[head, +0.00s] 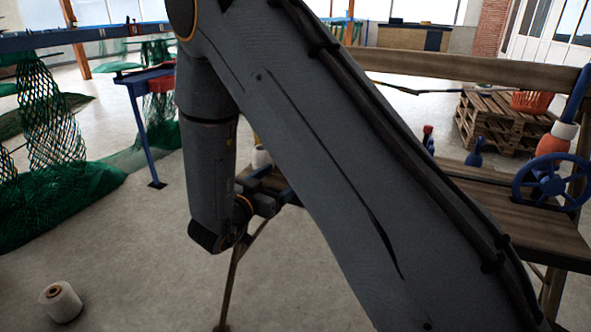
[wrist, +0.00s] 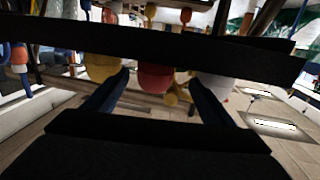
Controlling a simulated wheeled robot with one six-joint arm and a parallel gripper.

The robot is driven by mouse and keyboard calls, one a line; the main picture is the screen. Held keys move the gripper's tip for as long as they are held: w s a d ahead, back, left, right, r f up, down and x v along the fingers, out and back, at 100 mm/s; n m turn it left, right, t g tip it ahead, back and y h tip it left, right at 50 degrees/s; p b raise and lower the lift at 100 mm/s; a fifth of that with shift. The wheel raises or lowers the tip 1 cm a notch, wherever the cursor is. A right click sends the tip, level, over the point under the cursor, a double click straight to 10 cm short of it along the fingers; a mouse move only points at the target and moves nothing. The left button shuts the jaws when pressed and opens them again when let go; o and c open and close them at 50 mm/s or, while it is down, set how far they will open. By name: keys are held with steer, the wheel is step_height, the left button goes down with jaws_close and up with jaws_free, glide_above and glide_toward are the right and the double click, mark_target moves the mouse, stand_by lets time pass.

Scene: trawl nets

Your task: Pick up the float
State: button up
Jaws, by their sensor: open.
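In the wrist view, a red float (wrist: 155,77) shows between the two dark blue fingers of my gripper (wrist: 158,82). A yellow float (wrist: 102,68) is left of it and a white float (wrist: 216,84) right of it, each near one fingertip in the picture. My gripper is open, with nothing seen clamped in it. A dark bar across the wrist view hides the upper parts of these floats. I cannot tell how far the floats are from the fingers. In the head view my gripper (head: 280,198) is partly hidden behind my arm, near the wooden bench.
A wooden bench (head: 520,215) with a blue handwheel (head: 550,183) stands at the right; an orange float (head: 552,146) is on a post there. Pallets (head: 495,125) carry an orange basket. Green nets (head: 60,190) hang at left. A white spool (head: 62,305) lies on open floor.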

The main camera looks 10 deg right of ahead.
steer(key=shift+w+d+h, duration=0.2)
steer(key=shift+d+h, duration=0.1)
steer(key=shift+h, duration=0.1)
steer(key=x, duration=0.7)
steer(key=shift+s+d+r, duration=0.15)
steer(key=shift+s+r, duration=0.1)
steer(key=c, duration=1.2)
steer(key=shift+o, duration=0.2)
step_height(320, 180, up, 10)
steer(key=shift+p, duration=0.45)
